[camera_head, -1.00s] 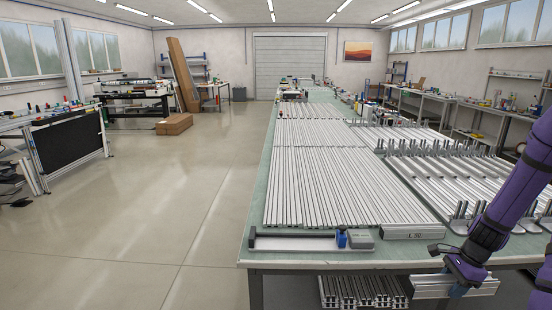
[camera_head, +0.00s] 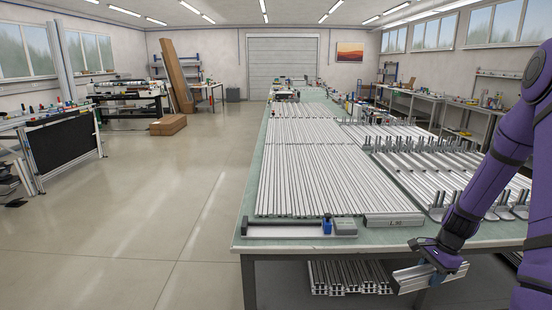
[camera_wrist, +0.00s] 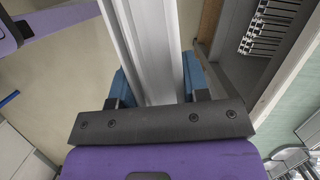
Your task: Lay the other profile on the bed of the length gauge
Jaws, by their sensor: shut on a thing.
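My gripper (camera_head: 430,275) is shut on a silver aluminium profile (camera_head: 407,282), held out past the table's front edge at the right and slightly tilted. In the wrist view the blue fingers of my gripper (camera_wrist: 158,88) clasp the profile (camera_wrist: 150,45) from both sides, and it runs up out of the picture. The length gauge (camera_head: 285,231) lies along the table's front left edge. It has a pale bed, a dark end at the left, and a blue block and grey box at the right. Its bed looks bare.
The green table (camera_head: 246,212) carries rows of silver profiles (camera_head: 320,180). Upright pegs (camera_head: 437,200) stand at the right. More profiles (camera_head: 345,277) lie under the table.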

